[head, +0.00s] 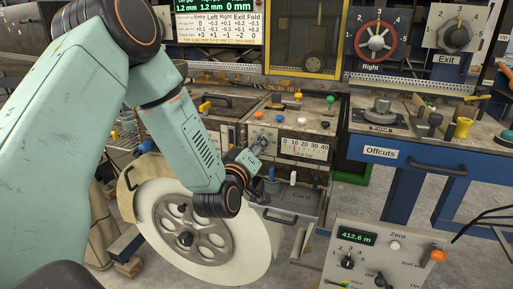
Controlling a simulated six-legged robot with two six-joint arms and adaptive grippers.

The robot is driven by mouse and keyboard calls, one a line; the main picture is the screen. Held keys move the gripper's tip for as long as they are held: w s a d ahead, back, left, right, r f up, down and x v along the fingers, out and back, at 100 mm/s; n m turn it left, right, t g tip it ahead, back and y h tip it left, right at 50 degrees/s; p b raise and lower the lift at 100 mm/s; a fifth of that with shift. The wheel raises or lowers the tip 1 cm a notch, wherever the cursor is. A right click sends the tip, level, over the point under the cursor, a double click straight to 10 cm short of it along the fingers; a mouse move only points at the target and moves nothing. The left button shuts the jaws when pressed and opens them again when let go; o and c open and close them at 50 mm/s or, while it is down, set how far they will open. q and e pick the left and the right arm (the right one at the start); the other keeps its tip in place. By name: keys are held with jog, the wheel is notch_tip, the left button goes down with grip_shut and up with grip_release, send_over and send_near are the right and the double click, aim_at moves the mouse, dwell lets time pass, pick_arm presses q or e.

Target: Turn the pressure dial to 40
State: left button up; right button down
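A white scale (304,148) marked 0, 10, 20, 30 and 40 is on the front of the machine at mid-picture. I take it to be the pressure scale; where its pointer stands is too small to read. My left arm comes in from the left, and its small gripper (257,147) is at the machine front, just left of the scale. A dial there is largely hidden by the gripper, and I cannot tell whether they touch. The finger gap is too small to make out. My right gripper is not in view.
A large white roll (190,240) stands below my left arm. A grey control box (385,255) with a 412.6 m display is at lower right. The blue Offcuts bench (420,165) is on the right. Larger dials labelled Right (375,41) and Exit (456,36) are behind.

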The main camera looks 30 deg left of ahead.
pick_arm(q)
jog(key=shift+w+d, duration=0.1)
jog(key=shift+d, duration=0.25)
jog(key=shift+c, duration=0.8)
jog(key=shift+a, duration=0.3)
jog(key=c, duration=0.5)
jog(key=shift+d, duration=0.15)
grip_shut()
jog(key=shift+m, duration=0.3)
jog(key=m+p, duration=1.7)
jog(key=m, duration=0.9)
jog(key=shift+f, duration=0.1)
jog(key=shift+m, duration=0.3)
